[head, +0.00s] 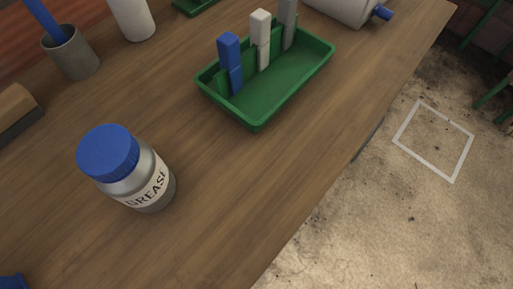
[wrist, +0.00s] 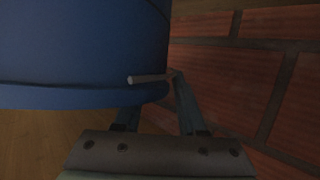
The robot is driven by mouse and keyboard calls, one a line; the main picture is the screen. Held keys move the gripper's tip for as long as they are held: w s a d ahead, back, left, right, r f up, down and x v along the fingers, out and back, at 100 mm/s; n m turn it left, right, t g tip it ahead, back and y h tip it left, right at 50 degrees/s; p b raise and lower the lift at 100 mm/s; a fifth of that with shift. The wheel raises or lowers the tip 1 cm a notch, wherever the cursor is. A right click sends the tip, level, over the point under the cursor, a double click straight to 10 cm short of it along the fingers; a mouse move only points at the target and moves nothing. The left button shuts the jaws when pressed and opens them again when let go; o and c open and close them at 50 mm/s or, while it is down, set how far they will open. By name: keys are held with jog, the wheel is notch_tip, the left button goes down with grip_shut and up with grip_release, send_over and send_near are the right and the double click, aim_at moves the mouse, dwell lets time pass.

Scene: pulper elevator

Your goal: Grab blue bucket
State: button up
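The large blue bucket (wrist: 80,50) fills the upper left of the wrist view, with its thick blue band along the lower side. A thin grey rod (wrist: 150,78), which looks like part of its handle, sticks out near its right edge. My gripper (wrist: 155,108) is right at the bucket, with its two fingers apart. The left finger's tip is hidden behind the bucket; the right finger reaches up beside the bucket's right edge, near the rod. I cannot tell whether either finger touches it. The bucket is not clearly identifiable in the head view.
A brick wall (wrist: 230,75) stands close on the right in the wrist view. In the head view, the wooden table (head: 225,190) holds a grease jar (head: 140,185), a green tray (head: 285,85) and a grey cup (head: 75,57). A white square outline (head: 455,180) marks the floor.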

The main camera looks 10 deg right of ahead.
grip_shut()
dwell(1.4)
